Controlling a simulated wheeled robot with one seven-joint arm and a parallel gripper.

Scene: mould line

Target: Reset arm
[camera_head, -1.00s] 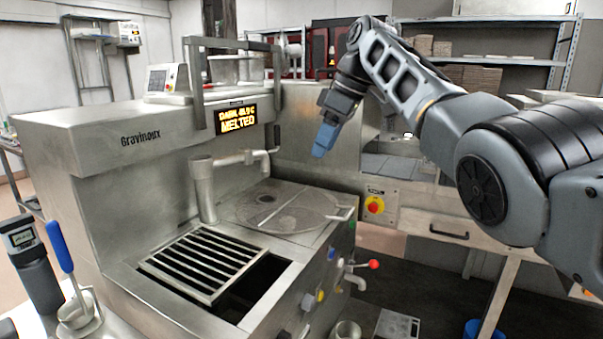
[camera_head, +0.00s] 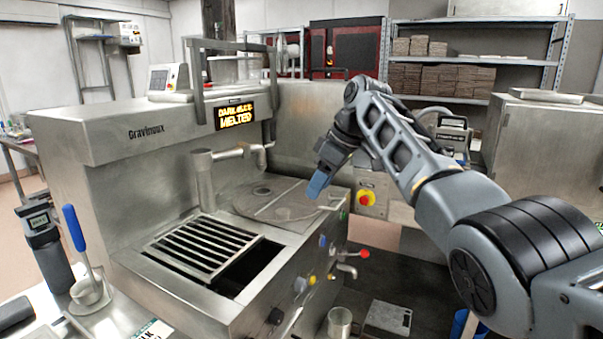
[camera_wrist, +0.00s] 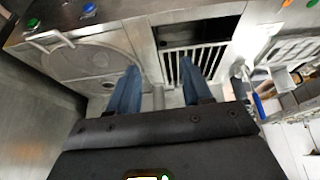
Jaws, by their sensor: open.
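My gripper (camera_head: 319,184) has blue fingers and hangs in the air in front of the steel machine (camera_head: 85,140), near the right side of its round lid (camera_head: 275,203). In the wrist view the two blue fingers (camera_wrist: 158,90) stand apart with nothing between them. Past them the round lid (camera_wrist: 85,62) and the slatted grate (camera_wrist: 205,62) show. My arm reaches in from the right of the head view, bent at the elbow.
The machine has a spout pipe (camera_head: 203,180), a red-knobbed lever (camera_head: 364,254) and a yellow-red switch (camera_head: 366,197). A blue-handled ladle (camera_head: 76,228) and a dark handheld device (camera_head: 42,238) stand at the left. A metal cup (camera_head: 340,322) is below the machine. Shelves (camera_head: 470,60) stand behind.

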